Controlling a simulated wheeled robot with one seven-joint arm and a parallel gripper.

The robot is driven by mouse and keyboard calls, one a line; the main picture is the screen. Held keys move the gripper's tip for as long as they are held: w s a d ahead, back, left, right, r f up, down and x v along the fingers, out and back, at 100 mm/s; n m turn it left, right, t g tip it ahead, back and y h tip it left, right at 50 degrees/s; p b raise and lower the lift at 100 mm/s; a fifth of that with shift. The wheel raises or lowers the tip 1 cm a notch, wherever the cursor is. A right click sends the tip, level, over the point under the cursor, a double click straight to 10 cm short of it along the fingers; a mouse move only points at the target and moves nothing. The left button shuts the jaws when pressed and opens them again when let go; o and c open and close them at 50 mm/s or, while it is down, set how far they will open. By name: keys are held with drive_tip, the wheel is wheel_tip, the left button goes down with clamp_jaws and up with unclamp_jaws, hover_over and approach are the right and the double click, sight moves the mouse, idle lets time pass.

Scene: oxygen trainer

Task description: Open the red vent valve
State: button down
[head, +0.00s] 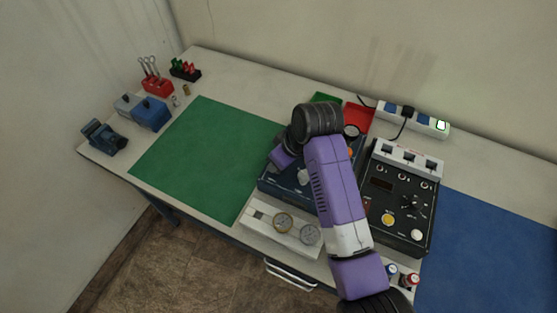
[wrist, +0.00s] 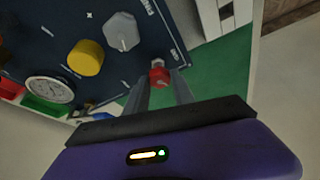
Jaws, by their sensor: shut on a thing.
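The red vent valve (wrist: 159,75) is a small red knob near the edge of the dark blue trainer panel (wrist: 110,20) in the wrist view. My gripper (wrist: 160,88) is shut on the red knob, with one grey finger on each side of it. In the head view the trainer panel (head: 279,184) is mostly covered by my purple arm, and the red knob and my fingertips are hidden. I cannot tell how far the valve is turned.
Beside the red knob are a grey knob (wrist: 122,31), a yellow knob (wrist: 86,58) and a round gauge (wrist: 50,89). A green mat (head: 195,155) lies left of the trainer. A black control box (head: 400,205) stands at right.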

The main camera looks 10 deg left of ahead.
drive_tip(key=shift+n, duration=0.3)
drive_tip(key=c, duration=1.1)
unclamp_jaws()
drive_tip(key=shift+o, duration=0.2)
drive_tip(key=b+v, duration=0.1)
drive_tip(key=v, duration=0.7)
drive_tip(key=shift+w+f, duration=0.1)
